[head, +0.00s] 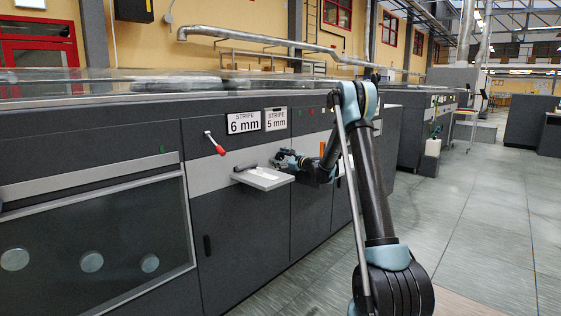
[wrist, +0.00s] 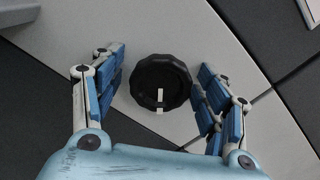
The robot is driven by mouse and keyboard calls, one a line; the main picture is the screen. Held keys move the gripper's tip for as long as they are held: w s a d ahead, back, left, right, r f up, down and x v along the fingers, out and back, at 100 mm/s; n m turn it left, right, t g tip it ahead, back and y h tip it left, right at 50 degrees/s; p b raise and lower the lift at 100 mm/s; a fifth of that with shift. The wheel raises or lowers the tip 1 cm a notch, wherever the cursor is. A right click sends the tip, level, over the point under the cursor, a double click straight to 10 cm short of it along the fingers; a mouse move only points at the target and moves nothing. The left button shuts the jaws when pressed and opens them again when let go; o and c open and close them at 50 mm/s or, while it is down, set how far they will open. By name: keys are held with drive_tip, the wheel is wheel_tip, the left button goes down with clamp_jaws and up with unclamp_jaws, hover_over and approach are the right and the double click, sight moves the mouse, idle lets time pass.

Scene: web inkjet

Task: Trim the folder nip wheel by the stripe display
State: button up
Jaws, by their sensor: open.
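The nip wheel (wrist: 150,75) is a black scalloped knob on a pale panel in the wrist view. A white mark on its face sits close in line with a white mark (wrist: 159,112) on the panel just below. My gripper (wrist: 164,80) is open, with blue finger pads on the wheel's left and right. A gap shows on the left; the right pads are very near the rim, and I cannot tell if they touch. In the head view my gripper (head: 281,158) hides the wheel.
A red-handled lever (head: 217,147) sticks out left of the displays. A pale shelf (head: 262,179) juts from the machine just below and left of my gripper. A windowed door (head: 90,245) is at the left. The floor (head: 480,220) to the right is clear.

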drive_tip(key=c, duration=1.1)
drive_tip(key=shift+d, duration=0.2)
drive_tip(key=shift+a, duration=0.1)
drive_tip(key=shift+a+n, duration=0.1)
drive_tip(key=shift+n, duration=0.3)
drive_tip(key=n, duration=0.4)
drive_tip(key=shift+s, duration=0.1)
drive_tip(key=shift+a+n, duration=0.15)
drive_tip(key=shift+n, duration=2.05)
drive_tip(key=shift+s+f, duration=0.1)
